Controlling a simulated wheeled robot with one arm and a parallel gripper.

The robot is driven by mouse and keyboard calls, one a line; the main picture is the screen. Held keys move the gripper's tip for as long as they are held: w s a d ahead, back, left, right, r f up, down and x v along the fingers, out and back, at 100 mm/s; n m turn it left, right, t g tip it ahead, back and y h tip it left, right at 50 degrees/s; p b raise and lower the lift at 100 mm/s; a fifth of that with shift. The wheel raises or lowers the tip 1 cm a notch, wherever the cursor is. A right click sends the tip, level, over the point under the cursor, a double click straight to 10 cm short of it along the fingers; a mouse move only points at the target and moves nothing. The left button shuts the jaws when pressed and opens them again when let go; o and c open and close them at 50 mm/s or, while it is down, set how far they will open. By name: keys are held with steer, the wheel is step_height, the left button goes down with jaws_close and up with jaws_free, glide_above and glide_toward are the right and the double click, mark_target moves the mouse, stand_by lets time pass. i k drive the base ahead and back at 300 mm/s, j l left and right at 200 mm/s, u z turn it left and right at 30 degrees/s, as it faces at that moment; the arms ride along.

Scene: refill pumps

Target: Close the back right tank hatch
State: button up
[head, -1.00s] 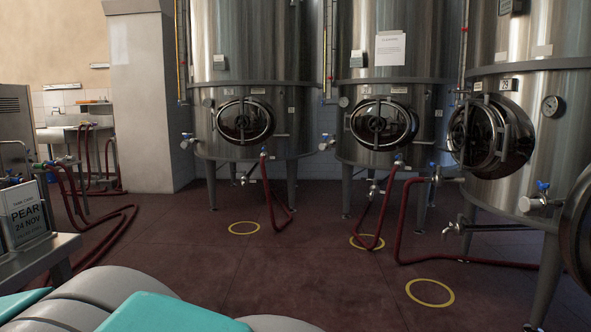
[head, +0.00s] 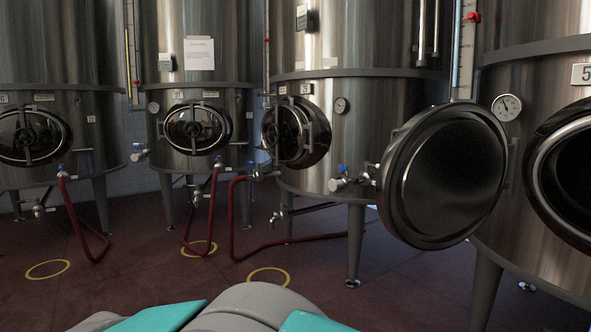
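A large steel tank (head: 535,80) stands at the right edge in the head view, with a plate starting with 5. Its round hatch door (head: 445,178) is swung wide open to the left, its dark inner face towards me. The dark hatch opening (head: 577,180) is uncovered and cut off by the frame edge. Three other tanks stand to the left, with oval hatches (head: 30,136), (head: 195,128) and (head: 297,132) that look shut. My gripper is not in view; only grey and teal parts of my arm show at the bottom.
Red hoses (head: 77,225) run from the tank valves to the floor. A valve with a blue handle (head: 342,180) sticks out left of the open door. Tank legs (head: 354,245) stand on the floor. The dark red floor (head: 130,285) with yellow rings is clear in front.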

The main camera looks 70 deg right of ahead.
mark_target(441, 175)
steer(key=z, duration=2.3)
steer(key=i+z, duration=0.15)
steer(key=z, duration=0.3)
steer(key=i+j+z, duration=0.15)
steer(key=z, duration=0.3)
steer(key=i+j+z, duration=0.15)
steer(key=z, duration=0.3)
steer(key=i+j+z, duration=0.1)
steer(key=j+z, duration=0.2)
steer(key=z, duration=0.15)
steer(key=j, duration=0.25)
steer(key=i+j, duration=0.15)
steer(key=j, duration=0.1)
